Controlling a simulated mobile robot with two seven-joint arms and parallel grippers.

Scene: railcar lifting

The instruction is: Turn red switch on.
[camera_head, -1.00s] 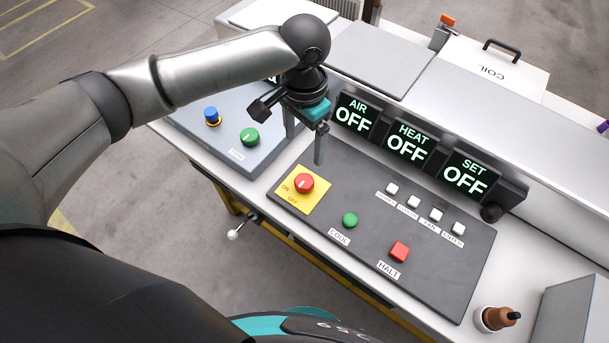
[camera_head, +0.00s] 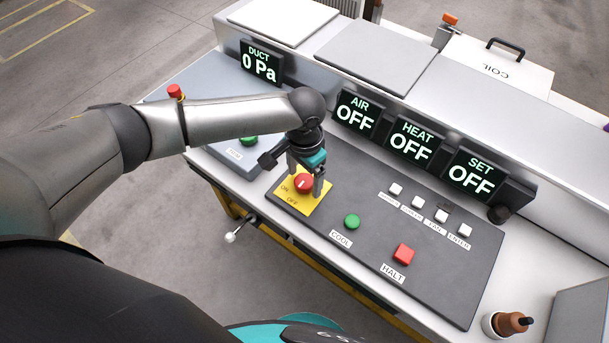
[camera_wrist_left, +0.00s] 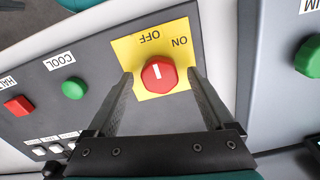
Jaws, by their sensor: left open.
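The red switch (camera_head: 303,183) is a red knob with a white mark on a yellow plate (camera_head: 313,201) labelled ON and OFF, at the left end of the dark control panel. In the left wrist view the knob (camera_wrist_left: 159,75) sits between the finger tips, its white mark pointing roughly between the two labels' side and the gripper. My left gripper (camera_head: 305,186) is open, its fingers on both sides of the knob; I cannot tell whether they touch it. My right gripper is not in view.
The panel also has a green COOL button (camera_head: 352,222), a red HALT button (camera_head: 403,254) and several white buttons (camera_head: 417,202). AIR (camera_head: 357,114), HEAT (camera_head: 412,140) and SET (camera_head: 471,175) displays read OFF. A brown bottle (camera_head: 510,323) stands at the right.

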